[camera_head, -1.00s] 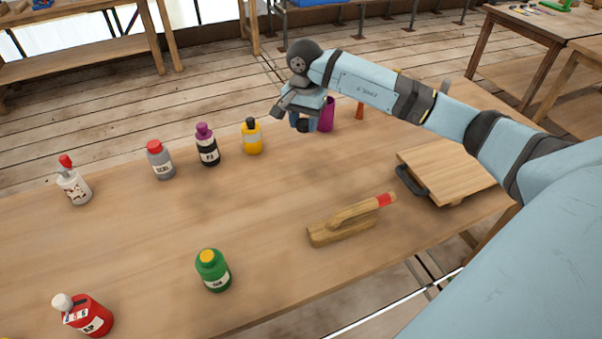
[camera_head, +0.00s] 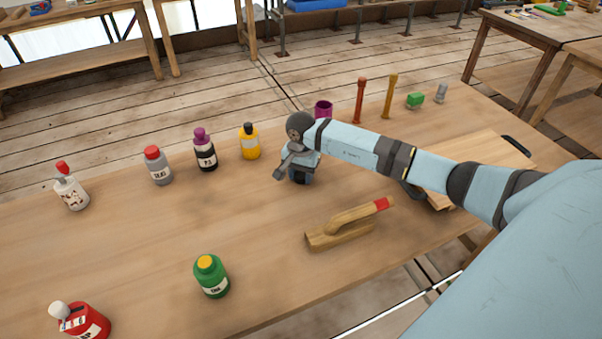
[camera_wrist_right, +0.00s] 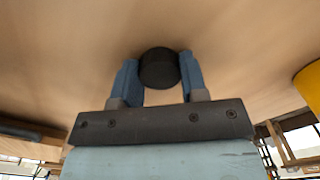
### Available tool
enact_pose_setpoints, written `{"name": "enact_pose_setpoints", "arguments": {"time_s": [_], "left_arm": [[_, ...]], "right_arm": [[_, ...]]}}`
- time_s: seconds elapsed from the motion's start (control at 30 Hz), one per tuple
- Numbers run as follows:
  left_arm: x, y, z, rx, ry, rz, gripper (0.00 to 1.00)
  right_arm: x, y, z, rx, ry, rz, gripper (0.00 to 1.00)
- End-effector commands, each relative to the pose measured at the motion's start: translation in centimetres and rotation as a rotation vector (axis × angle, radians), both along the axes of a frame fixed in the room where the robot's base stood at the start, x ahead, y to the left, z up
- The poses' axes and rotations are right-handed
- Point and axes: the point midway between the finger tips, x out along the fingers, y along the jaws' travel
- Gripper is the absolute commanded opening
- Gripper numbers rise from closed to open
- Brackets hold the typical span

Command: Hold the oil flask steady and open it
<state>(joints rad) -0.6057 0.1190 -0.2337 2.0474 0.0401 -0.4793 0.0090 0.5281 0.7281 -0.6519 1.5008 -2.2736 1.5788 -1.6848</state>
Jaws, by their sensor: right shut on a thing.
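Several labelled bottles stand upright on the wooden bench, and I cannot tell by its label which is the oil flask. Along the back are a white one with a red top (camera_head: 71,191), a grey one with a red cap (camera_head: 158,169), a black one with a purple cap (camera_head: 205,154) and a yellow one with a black cap (camera_head: 250,145). In front are a green bottle with a yellow cap (camera_head: 211,278) and a red one with a white top (camera_head: 82,322). My right gripper (camera_head: 299,178), right of the yellow bottle, is shut on a dark round thing (camera_wrist_right: 159,70). My left gripper is out of view.
A wooden block with a red-tipped handle (camera_head: 343,228) lies in front of my right gripper. A wooden board (camera_head: 484,150) lies right, partly behind my arm. A purple cup (camera_head: 323,109), red post (camera_head: 359,100), yellow post (camera_head: 389,96) and green block (camera_head: 415,100) stand behind.

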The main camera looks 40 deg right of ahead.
Motion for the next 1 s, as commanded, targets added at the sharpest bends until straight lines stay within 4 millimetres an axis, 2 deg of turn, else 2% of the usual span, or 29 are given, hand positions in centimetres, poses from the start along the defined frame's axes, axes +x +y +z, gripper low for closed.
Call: {"name": "enact_pose_setpoints", "arguments": {"time_s": [0.33,0.37,0.4,0.47,0.77,0.87,1.0], "left_arm": [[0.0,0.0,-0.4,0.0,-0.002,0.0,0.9],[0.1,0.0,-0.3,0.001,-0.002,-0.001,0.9],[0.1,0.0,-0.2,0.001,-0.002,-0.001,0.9],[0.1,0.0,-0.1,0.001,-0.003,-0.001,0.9],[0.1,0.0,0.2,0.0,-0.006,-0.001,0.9],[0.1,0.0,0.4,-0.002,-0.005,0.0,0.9],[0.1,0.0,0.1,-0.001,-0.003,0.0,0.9]], "right_arm": [[0.1,0.0,-0.4,-0.001,-0.003,0.0,0.11],[0.1,0.0,-0.3,-0.001,-0.003,0.0,0.44],[0.1,0.0,-0.2,-0.001,-0.003,0.0,0.54],[0.1,0.0,-0.2,0.0,-0.002,0.0,0.65],[0.0,0.0,0.0,0.0,-0.001,0.0,0.65],[0.1,-0.1,0.7,-0.001,-0.003,0.0,0.65],[0.1,-0.2,3.2,-0.002,-0.006,0.0,0.65]]}}
